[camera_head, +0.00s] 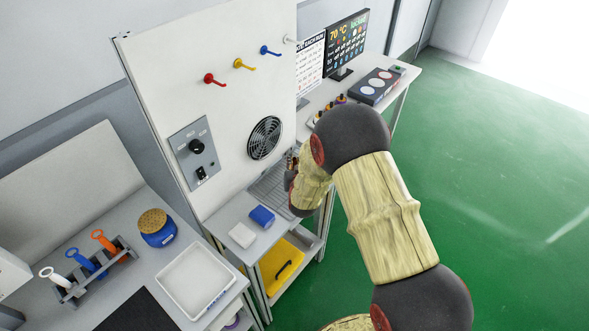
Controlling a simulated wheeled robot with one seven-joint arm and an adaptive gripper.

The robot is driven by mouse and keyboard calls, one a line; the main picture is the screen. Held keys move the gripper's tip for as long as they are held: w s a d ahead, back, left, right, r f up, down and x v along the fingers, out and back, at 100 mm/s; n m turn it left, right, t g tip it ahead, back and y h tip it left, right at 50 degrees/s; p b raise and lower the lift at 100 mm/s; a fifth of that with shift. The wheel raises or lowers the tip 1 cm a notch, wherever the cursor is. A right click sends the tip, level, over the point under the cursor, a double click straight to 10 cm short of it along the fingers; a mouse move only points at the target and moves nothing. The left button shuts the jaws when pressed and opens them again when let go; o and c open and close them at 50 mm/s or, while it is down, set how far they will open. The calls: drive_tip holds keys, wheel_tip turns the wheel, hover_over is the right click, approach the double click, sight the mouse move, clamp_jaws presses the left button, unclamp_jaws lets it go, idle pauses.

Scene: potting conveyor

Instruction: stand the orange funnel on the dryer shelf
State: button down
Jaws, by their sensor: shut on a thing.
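The dryer stands as a pale upright panel (205,120) with a round fan grille (264,138) and a switch box. I take the slatted grey ledge (266,186) below the fan for the dryer shelf; my arm covers its right side. No orange funnel can be made out. My arm reaches over from the lower right and bends down in front of the shelf's right end. My gripper is hidden behind my own arm links, so its fingers and anything in them cannot be seen.
Red (214,79), yellow and blue hooks jut from the panel. A blue block (262,216) and a white block (242,235) lie before the shelf. Left, a bench holds a tool rack (92,270), blue jar (157,228) and white tray (228,287). A monitor (346,42) stands behind.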

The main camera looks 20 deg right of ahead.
drive_tip(key=shift+s+f, duration=0.1)
drive_tip(key=shift+f, duration=1.3)
drive_tip(key=shift+f+b, duration=0.1)
drive_tip(key=shift+b, duration=0.2)
drive_tip(key=c, duration=1.8)
unclamp_jaws()
